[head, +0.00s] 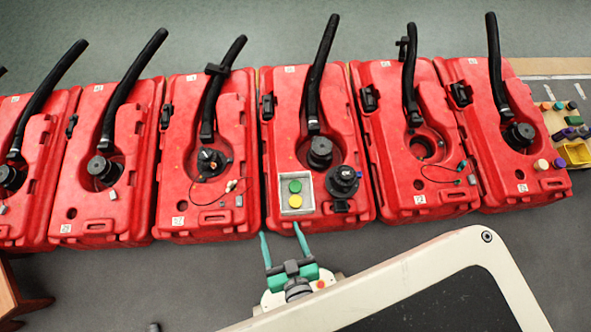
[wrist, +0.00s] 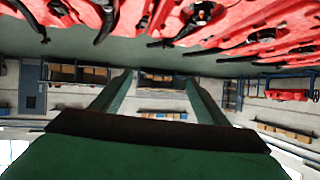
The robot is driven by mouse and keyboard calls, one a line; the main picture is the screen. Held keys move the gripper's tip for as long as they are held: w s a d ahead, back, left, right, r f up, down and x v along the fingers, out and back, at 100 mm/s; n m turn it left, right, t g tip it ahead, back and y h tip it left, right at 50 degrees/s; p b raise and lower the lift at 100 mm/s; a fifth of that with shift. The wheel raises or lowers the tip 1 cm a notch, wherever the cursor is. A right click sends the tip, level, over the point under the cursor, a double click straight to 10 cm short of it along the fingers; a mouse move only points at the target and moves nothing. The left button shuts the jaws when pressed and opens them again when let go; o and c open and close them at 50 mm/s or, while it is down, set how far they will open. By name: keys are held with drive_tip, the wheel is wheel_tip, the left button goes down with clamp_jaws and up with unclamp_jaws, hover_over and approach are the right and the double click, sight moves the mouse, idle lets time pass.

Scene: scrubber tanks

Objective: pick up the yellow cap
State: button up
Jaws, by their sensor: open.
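The yellow cap (head: 295,202) is a round disc in a small grey tray (head: 284,208) on top of a red tank (head: 335,200). A green cap (head: 295,187) lies just above it in the same tray. My gripper (head: 281,230) has two teal fingers, spread apart and empty, just below the front edge of that tank, short of the tray. In the wrist view my open fingers (wrist: 158,85) point toward a far wall with shelves; the yellow cap does not show there.
Several red tanks with black hoses stand in a row. A black fitting (head: 344,180) sits right of the tray. A yellow bin (head: 577,153) and small coloured parts are at the far right. A brown wooden piece (head: 15,295) stands at the lower left. Grey floor in front is mostly clear.

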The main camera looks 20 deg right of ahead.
drive_tip(key=w+d+f+m+g, duration=0.1)
drive_tip(key=w+d+f+g, duration=0.1)
drive_tip(key=f, duration=0.4)
drive_tip(key=w+d+f+m+g, duration=0.1)
drive_tip(key=w+f, duration=0.1)
drive_tip(key=f, duration=0.5)
drive_tip(key=m+g, duration=0.7)
drive_tip(key=g, duration=0.3)
hover_over(296, 201)
drive_tip(key=shift+y, duration=0.3)
drive_tip(key=f, duration=1.9)
drive_tip(key=shift+s+d, duration=0.2)
drive_tip(key=shift+w+a+f, duration=0.1)
drive_tip(key=shift+f, duration=1.2)
drive_tip(key=shift+w+a+f, duration=0.1)
drive_tip(key=shift+f, duration=1.15)
drive_tip(key=c, duration=1.1)
